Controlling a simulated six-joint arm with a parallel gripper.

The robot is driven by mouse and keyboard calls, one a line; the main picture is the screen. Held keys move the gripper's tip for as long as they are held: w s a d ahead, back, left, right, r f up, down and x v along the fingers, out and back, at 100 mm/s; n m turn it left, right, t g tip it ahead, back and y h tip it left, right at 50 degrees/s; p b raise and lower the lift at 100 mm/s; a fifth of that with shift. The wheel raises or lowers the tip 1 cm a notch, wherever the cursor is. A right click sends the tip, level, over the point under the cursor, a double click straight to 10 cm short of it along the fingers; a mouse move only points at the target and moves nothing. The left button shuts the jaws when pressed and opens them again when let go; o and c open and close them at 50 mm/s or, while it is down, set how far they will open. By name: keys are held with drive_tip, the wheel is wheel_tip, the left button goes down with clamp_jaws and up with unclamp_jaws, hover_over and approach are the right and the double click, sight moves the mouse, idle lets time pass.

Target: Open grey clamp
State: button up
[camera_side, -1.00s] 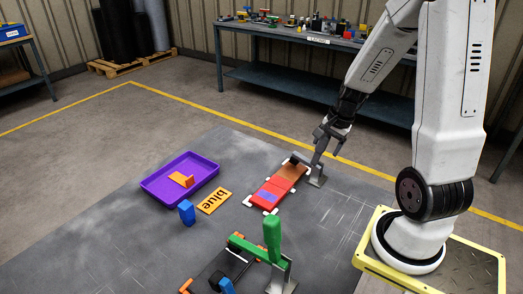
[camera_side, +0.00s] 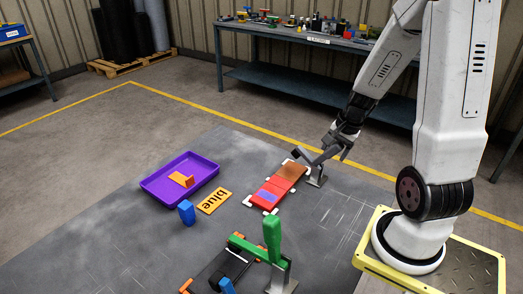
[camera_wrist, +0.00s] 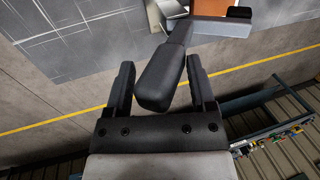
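The grey clamp (camera_side: 316,176) stands at the far right corner of the red-and-brown press bed. Its arm with a dark tip is raised at a slant above the bed's brown end. My gripper (camera_side: 332,147) is at the clamp's handle. In the wrist view the dark grey handle (camera_wrist: 160,80) lies between the two fingers of my gripper (camera_wrist: 162,70). The fingers are spread, with a gap on the handle's left; the right finger is close to it, and contact is unclear. The clamp's grey arm (camera_wrist: 222,27) shows at the top.
A green clamp (camera_side: 271,240) stands at the front beside a dark bed. A purple tray (camera_side: 160,200) with an orange piece (camera_side: 181,180), a blue block (camera_side: 186,212) and an orange "blue" card (camera_side: 214,201) lie left. The mat's right side is free.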

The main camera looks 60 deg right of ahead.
drive_tip(key=shift+s+f, duration=0.15)
drive_tip(key=shift+s, duration=0.2)
drive_tip(key=shift+s+f, duration=0.5)
drive_tip(key=shift+s, duration=0.2)
drive_tip(key=shift+s+f, duration=0.6)
drive_tip(key=shift+s, duration=0.05)
drive_tip(key=shift+r, duration=0.15)
idle(0.7)
drive_tip(key=v, duration=0.6)
drive_tip(key=shift+r, duration=0.4)
idle(0.4)
